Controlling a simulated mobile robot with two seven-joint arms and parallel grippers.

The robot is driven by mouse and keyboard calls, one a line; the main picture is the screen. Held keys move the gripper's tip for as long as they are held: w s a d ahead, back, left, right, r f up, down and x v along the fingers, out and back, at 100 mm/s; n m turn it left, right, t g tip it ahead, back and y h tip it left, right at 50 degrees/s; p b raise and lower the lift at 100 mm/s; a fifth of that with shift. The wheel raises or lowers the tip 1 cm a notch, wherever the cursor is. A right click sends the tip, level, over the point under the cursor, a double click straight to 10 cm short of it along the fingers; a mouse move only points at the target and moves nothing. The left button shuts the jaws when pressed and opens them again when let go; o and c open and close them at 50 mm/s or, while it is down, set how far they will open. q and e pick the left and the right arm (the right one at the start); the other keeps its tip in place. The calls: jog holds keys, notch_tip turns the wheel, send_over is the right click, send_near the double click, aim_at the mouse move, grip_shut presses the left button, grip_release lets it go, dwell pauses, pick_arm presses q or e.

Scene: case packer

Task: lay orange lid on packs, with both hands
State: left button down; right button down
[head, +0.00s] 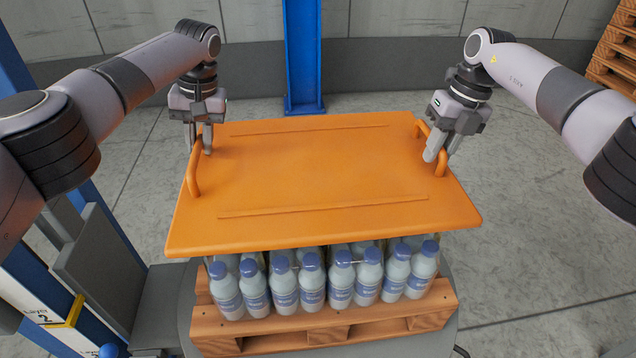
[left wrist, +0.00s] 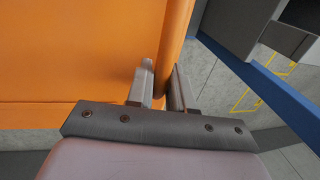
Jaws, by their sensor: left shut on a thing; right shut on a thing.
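The orange lid (head: 310,180) is a flat board with a raised handle at each side. It lies level above the packs of blue-capped bottles (head: 312,282), which stand on a wooden pallet (head: 330,338). I cannot tell whether the lid touches the bottle tops. My left gripper (head: 203,148) is shut on the lid's left handle (head: 193,172); in the left wrist view its fingers (left wrist: 163,88) are on either side of the orange handle bar (left wrist: 172,45). My right gripper (head: 437,153) is shut on the right handle (head: 440,170). The lid hides most of the packs.
A blue post (head: 303,60) stands behind the lid. Stacked wooden pallets (head: 618,50) are at the upper right. A blue and grey machine frame (head: 100,260) stands close at the left. The floor right of the pallet is clear.

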aim_at(205, 159)
pick_arm(q)
jog(key=shift+a+r, duration=0.1)
jog(key=shift+a, duration=0.05)
pick_arm(e)
jog(key=shift+d+r, duration=0.1)
